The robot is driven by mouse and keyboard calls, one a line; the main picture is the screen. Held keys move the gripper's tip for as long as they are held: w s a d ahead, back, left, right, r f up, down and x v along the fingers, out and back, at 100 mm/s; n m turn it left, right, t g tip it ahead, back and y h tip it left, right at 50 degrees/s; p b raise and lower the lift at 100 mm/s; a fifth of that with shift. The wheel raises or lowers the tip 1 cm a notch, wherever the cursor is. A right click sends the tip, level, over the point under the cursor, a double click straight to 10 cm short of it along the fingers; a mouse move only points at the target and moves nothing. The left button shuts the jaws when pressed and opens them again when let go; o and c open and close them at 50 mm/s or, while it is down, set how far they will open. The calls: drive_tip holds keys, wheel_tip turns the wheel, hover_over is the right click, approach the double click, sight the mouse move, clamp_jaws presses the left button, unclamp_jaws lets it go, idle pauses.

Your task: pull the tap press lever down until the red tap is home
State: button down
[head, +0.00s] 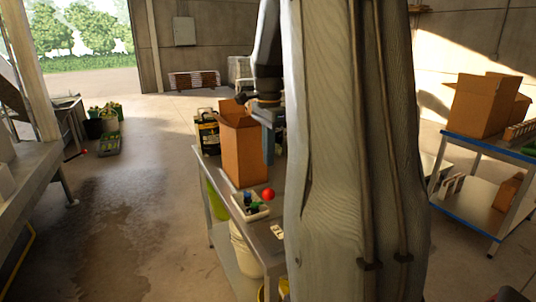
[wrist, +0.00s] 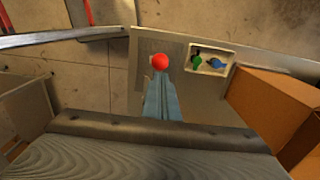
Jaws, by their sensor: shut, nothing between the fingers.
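My gripper (head: 269,160) points down over the workbench, its fingers together and empty. In the wrist view the blue-grey fingers (wrist: 160,98) reach up the middle of the picture. A red ball (head: 268,195) shows below the fingertips in the head view and just past them in the wrist view (wrist: 160,62); I cannot tell whether they touch. Another small red ball (head: 85,152) ends a thin dark rod at the left, far from my gripper and resembling a lever knob. I cannot make out the press body or a red tap for certain.
The metal workbench (head: 205,158) carries a cardboard box (head: 242,150) close beside my gripper and a white tray (head: 261,214) with green and blue pieces. A blue-edged table (head: 470,143) with boxes stands right. The floor (head: 150,200) left of the workbench is open.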

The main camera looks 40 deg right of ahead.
sight(267, 189)
drive_tip(key=shift+f+b, duration=3.85)
drive_tip(key=shift+f, duration=0.6)
drive_tip(key=shift+w+a+f+b, duration=0.1)
drive_tip(key=shift+a+f+b, duration=0.05)
drive_tip(key=shift+f+b, duration=0.45)
drive_tip(key=shift+a+f+b, duration=0.1)
drive_tip(key=shift+f+b, duration=0.4)
drive_tip(key=shift+f, duration=0.15)
drive_tip(key=shift+f+b, duration=0.55)
drive_tip(key=shift+f, duration=0.95)
wheel_tip(267, 189, up, 10)
drive_tip(key=p, duration=0.8)
drive_tip(key=shift+p, duration=0.35)
drive_tip(key=shift+a, duration=0.1)
